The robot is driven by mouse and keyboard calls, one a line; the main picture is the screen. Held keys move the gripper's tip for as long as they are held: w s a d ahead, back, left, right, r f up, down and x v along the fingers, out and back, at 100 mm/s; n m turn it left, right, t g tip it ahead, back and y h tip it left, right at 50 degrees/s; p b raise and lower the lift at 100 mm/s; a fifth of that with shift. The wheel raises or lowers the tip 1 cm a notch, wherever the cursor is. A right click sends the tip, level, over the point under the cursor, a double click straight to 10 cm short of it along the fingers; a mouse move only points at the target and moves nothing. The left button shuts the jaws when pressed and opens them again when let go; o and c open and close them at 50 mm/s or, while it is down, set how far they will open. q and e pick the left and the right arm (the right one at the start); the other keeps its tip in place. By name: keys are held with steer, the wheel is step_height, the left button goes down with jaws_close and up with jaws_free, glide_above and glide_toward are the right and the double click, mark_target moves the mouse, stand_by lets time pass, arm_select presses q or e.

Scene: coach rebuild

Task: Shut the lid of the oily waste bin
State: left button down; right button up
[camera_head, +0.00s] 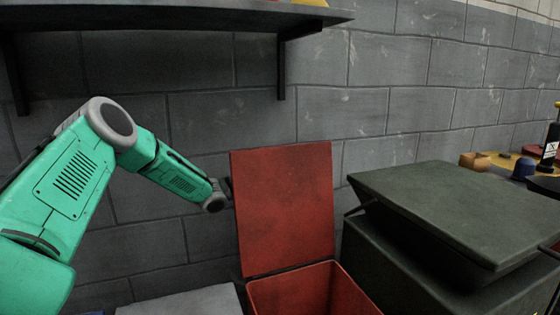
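The red bin (315,289) stands low in the middle of the picture, its lower part cut off by the bottom edge. Its red lid (283,208) stands upright at the back of the opening, so the bin is open. My green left arm comes in from the left and its wrist ends at the lid's left edge. Only a small dark piece shows between wrist and lid; the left fingers seem hidden behind the lid, so I cannot tell their state or whether they touch it. My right gripper is not in view.
A dark green chest (450,210) with a slightly raised lid stands close on the right of the bin. A grey flat-topped box (185,302) is at the lower left. A wall shelf (170,18) hangs above. A grey block wall (390,110) is behind.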

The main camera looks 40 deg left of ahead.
mark_target(257, 166)
arm_select(q)
step_height(257, 166, up, 2)
steer(key=shift+w+r+h, duration=0.1)
steer(key=shift+r+h, duration=0.05)
steer(key=shift+h, duration=0.15)
steer(key=c, duration=1.9)
jaws_free()
steer(key=shift+a, duration=0.1)
steer(key=shift+c, duration=0.2)
steer(key=shift+o, duration=0.3)
steer(key=shift+a+f, duration=0.15)
steer(key=shift+f, duration=0.15)
steer(key=shift+s+r, duration=0.2)
steer(key=shift+r, duration=0.1)
steer(key=shift+s+a+f, duration=0.15)
steer(key=shift+s+f, duration=0.1)
steer(key=shift+s, duration=0.35)
steer(key=shift+p+v, duration=0.65)
steer(key=shift+v, duration=0.6)
steer(key=p+v, duration=0.3)
steer(key=v, duration=0.9)
steer(key=shift+a, duration=0.25)
